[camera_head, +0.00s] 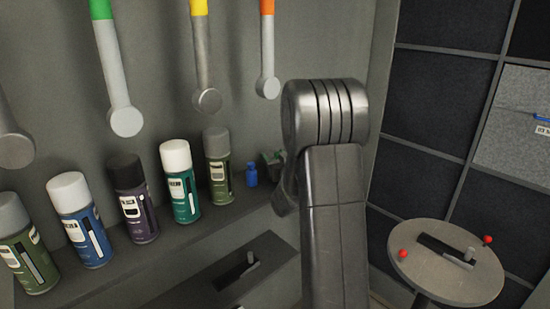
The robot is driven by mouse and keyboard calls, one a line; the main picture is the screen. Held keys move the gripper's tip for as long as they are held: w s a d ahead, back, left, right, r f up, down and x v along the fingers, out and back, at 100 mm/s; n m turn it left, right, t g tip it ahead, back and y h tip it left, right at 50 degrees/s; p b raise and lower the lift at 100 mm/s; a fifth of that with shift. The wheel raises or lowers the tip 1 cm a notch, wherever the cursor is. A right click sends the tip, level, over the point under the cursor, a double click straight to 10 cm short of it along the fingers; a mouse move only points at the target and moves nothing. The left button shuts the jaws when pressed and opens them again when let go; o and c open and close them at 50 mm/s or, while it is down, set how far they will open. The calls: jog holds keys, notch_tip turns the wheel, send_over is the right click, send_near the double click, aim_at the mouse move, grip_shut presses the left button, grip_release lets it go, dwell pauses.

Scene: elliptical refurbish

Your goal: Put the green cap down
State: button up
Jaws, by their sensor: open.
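My arm stands upright in the middle of the view and bends over at a rounded, ribbed joint. My gripper is not visible; the arm hides whatever is behind it. A small green thing (268,158) shows at the back of the shelf, partly covered by my arm. I cannot tell whether it is the green cap.
Several upright spray cans stand on the shelf, including a teal one (180,185) and a blue one (80,222). A small blue bottle (252,175) stands near my arm. Wrench-like tools (125,121) hang above. A round table (420,268) with two red balls stands right.

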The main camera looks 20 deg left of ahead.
jog(key=b+v, duration=0.2)
jog(key=v, duration=1)
jog(key=shift+b, duration=0.3)
jog(key=shift+r, duration=0.1)
jog(key=p+x, duration=0.2)
jog(key=x, duration=1)
jog(key=shift+p, duration=0.3)
jog(key=shift+a+r, duration=0.1)
jog(key=shift+r, duration=0.05)
jog(key=shift+d, duration=0.25)
jog(key=shift+s+d+r+b, duration=0.2)
jog(key=shift+r+b, duration=0.1)
jog(key=shift+r, duration=0.1)
